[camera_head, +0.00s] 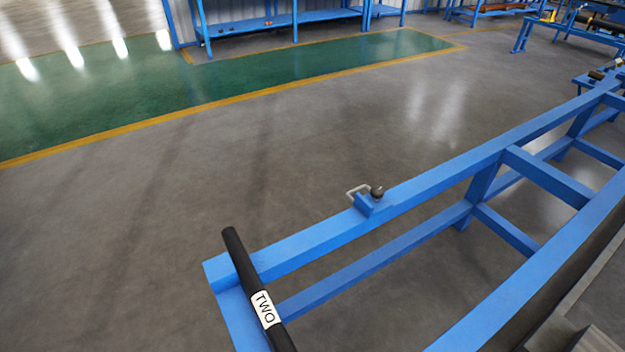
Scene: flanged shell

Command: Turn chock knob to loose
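A small dark round knob (377,191) sits on a small blue block (370,207) on the top rail of a blue steel frame (440,182). A pale bent bracket or handle (355,191) stands at the block's left side. Which way the knob is set cannot be told at this size. My gripper does not show in this view, and nothing touches the knob.
A black bar (240,262) with a white label lies across the frame's near left end. Grey-brown long material (560,300) runs along the lower right. The grey floor (200,200) left of the frame is clear. Blue benches (280,22) stand far back.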

